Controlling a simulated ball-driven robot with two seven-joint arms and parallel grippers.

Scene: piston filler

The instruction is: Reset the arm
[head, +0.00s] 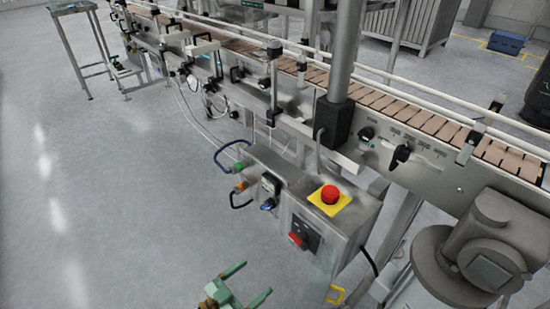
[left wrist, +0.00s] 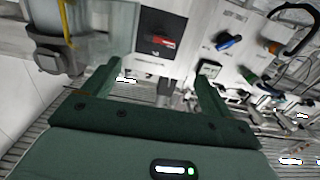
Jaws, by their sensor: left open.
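My left gripper (head: 254,279) is at the bottom of the head view, with its two green fingers apart and nothing between them. It is over open floor, in front of and below the steel control box (head: 268,220). In the left wrist view its fingers (left wrist: 160,72) point toward the box's panel and are also spread and empty. A red rotary switch (head: 297,239) on a black plate is on the box front; it also shows in the wrist view (left wrist: 163,41), beyond the fingertips. Nothing visibly touches the gripper. My right gripper is in neither view.
A red emergency button (head: 330,194) on a yellow plate tops the box. A blue switch (head: 269,203) and a green knob (head: 238,167) are on its side. The conveyor (head: 385,102) runs behind. A motor (head: 490,245) stands at right. The floor (head: 110,220) at left is clear.

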